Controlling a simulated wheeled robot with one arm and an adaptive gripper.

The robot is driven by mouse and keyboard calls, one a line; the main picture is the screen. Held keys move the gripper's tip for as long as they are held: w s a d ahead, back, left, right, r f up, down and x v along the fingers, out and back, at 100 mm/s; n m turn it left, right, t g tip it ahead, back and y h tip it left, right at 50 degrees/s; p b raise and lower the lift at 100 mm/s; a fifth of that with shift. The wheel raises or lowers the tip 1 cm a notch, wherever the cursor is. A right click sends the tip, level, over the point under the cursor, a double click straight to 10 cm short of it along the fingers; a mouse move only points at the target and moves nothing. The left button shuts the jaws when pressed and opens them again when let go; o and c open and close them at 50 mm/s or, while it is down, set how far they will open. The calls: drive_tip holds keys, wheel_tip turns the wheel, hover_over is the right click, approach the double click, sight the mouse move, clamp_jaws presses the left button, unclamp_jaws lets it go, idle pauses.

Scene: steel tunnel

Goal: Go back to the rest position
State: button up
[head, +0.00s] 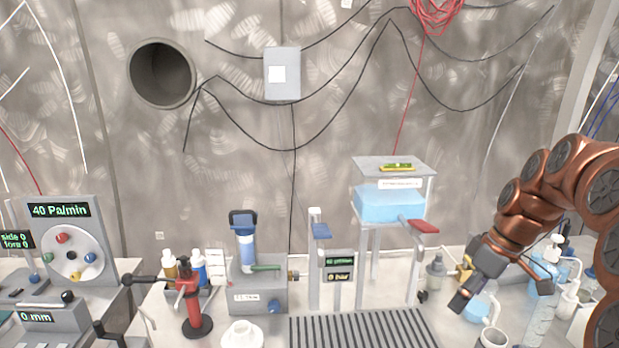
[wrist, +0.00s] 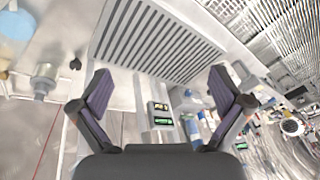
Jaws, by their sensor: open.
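My gripper (head: 500,290) is at the right of the head view, at the end of my copper-coloured arm, above the right part of the bench. In the wrist view my gripper (wrist: 160,100) has its two dark fingers spread wide apart, with nothing between them. Past the fingers the wrist view shows a slatted grey grate (wrist: 165,42) on the bench. No rest mark or stand shows in either view.
A stand with a blue tank (head: 388,204) and a red lever (head: 423,226) rises left of my gripper. Bottles and glassware (head: 545,270) crowd the bench at right. A blue filter unit (head: 244,245) and a red clamp stand (head: 190,300) are further left. The grate (head: 360,330) is bare.

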drive_tip(key=s+a+f+m+g+h, duration=0.1)
drive_tip(key=s+a+f+m+g, duration=0.15)
drive_tip(key=s+a, duration=1.05)
drive_tip(key=s+a+f+m+h, duration=0.1)
drive_tip(key=s+a+f+m, duration=0.1)
drive_tip(key=s, duration=0.5)
drive_tip(key=s+a+f+m+h+p, duration=0.1)
drive_tip(key=s+a+f+m, duration=0.1)
drive_tip(key=s, duration=0.4)
drive_tip(key=shift+s+f+m, duration=0.35)
drive_tip(key=shift+f, duration=0.05)
